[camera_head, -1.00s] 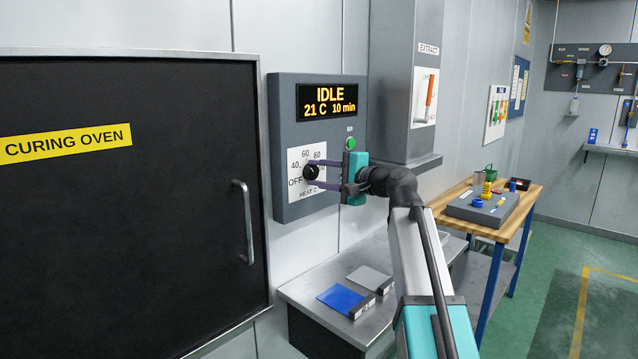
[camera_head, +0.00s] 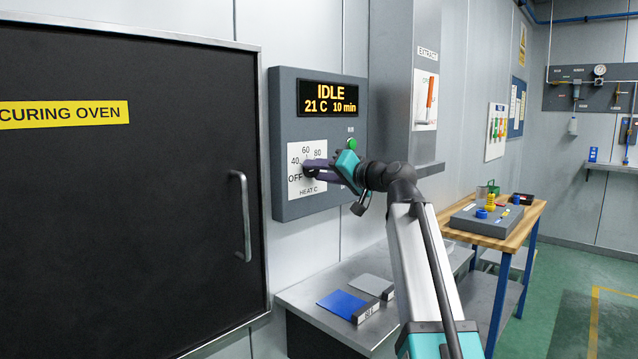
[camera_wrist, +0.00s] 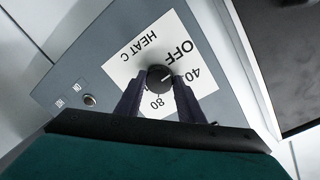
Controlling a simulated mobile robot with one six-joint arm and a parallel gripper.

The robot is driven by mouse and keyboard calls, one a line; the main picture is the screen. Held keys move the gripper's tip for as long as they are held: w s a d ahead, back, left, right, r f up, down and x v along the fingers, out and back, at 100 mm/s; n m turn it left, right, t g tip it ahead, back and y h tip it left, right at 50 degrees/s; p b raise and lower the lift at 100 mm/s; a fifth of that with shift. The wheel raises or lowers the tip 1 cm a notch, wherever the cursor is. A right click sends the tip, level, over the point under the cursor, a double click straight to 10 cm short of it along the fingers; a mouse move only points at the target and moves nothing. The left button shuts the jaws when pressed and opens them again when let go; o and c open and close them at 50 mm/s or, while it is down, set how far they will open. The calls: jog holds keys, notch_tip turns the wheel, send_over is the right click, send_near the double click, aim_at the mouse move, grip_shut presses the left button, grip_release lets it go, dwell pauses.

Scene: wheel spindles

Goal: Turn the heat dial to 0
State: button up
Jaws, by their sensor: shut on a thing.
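The heat dial (camera_head: 305,169) is a small black knob on a white scale plate on the oven's grey control panel. The plate reads OFF, 40, 60, 80 and HEAT C; no 0 is legible. My gripper (camera_head: 311,170) is shut on the dial, its dark fingers hiding part of it in the head view. In the wrist view the dial (camera_wrist: 159,76) sits between the two fingertips (camera_wrist: 158,82). Its white mark seems to point near 40, on the OFF side; the exact setting is hard to tell. The 60 is hidden there by a finger.
The display (camera_head: 331,99) reads IDLE, 21 C, 10 min. A green button (camera_head: 351,143) is just above my wrist. The curing oven door (camera_head: 120,220) with its handle (camera_head: 242,215) is at left. A shelf (camera_head: 335,335) with blue and grey sheets lies below.

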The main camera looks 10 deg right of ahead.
jog(key=shift+f+n+b, duration=0.15)
jog(key=shift+n+b, duration=1.25)
jog(key=shift+n, duration=0.2)
jog(key=o, duration=1.1)
jog(key=shift+c, duration=0.2)
jog(key=shift+s, duration=0.1)
jog(key=v, duration=1.3)
jog(key=shift+s, duration=0.35)
jog(key=shift+d, duration=0.15)
jog(key=shift+s, duration=0.1)
